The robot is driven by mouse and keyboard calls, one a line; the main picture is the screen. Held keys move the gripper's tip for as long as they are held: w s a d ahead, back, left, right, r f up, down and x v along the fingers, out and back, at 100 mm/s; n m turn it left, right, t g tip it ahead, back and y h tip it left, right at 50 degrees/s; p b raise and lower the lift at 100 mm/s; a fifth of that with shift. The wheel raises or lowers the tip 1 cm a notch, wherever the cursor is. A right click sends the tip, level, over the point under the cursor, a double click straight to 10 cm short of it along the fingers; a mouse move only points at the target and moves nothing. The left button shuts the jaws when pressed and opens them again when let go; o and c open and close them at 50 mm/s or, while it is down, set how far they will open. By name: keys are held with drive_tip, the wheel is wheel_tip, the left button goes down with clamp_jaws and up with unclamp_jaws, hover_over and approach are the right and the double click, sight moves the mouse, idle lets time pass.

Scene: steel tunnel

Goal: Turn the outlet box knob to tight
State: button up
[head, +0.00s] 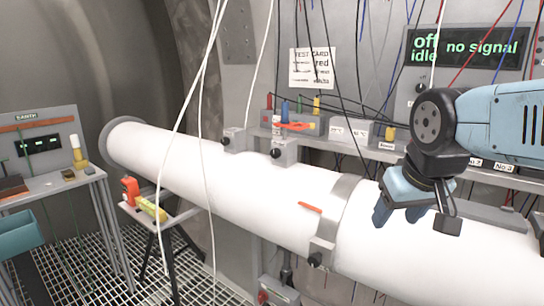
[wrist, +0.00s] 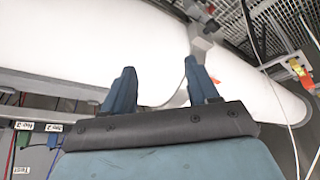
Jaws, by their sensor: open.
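My gripper (head: 414,214) is open and empty, above the right part of the white pipe (head: 245,190), right of the grey clamp band (head: 335,220). In the wrist view the two blue fingers of my gripper (wrist: 162,75) stand apart with the pipe beyond them. Black knobs sit on two grey boxes on the pipe's back side, a left box (head: 235,138) and a right box (head: 285,150). Another black knob (head: 314,260) sits low on the clamp band. A grey box with a red part (head: 278,292) is below the pipe. I cannot tell which is the outlet box.
Pale cables (head: 204,100) hang in front of the pipe at left. A shelf (head: 345,146) with coloured plugs and a display (head: 466,47) reading "off idle no signal" are behind. A small stand (head: 160,220) holds orange and yellow items. A bench (head: 50,184) is at left.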

drive_tip(key=w+a+n+h, duration=0.2)
drive_tip(key=w+n+h, duration=0.1)
drive_tip(key=w+n, duration=0.2)
drive_tip(key=w+a+f+n+h, duration=0.1)
drive_tip(key=w+a+n+h, duration=0.2)
drive_tip(key=w+n, duration=0.2)
drive_tip(key=w+a+n+h, duration=0.2)
drive_tip(key=w+n+h, duration=0.1)
drive_tip(key=w, duration=0.3)
drive_tip(key=shift+w+a+f+n+g, duration=0.25)
drive_tip(key=shift+a+f+n+g, duration=0.15)
drive_tip(key=shift+n, duration=0.5)
drive_tip(key=w+a+n+t+h, duration=0.2)
drive_tip(key=w+a+n+t, duration=0.25)
drive_tip(key=a, duration=0.45)
drive_tip(key=n+t, duration=0.5)
drive_tip(key=n, duration=0.1)
approach(275, 155)
drive_tip(key=x, duration=0.9)
drive_tip(key=shift+w+a, duration=0.1)
drive_tip(key=shift+a, duration=0.1)
drive_tip(key=c, duration=1)
drive_tip(key=shift+d, duration=0.15)
drive_tip(key=shift+c, duration=0.2)
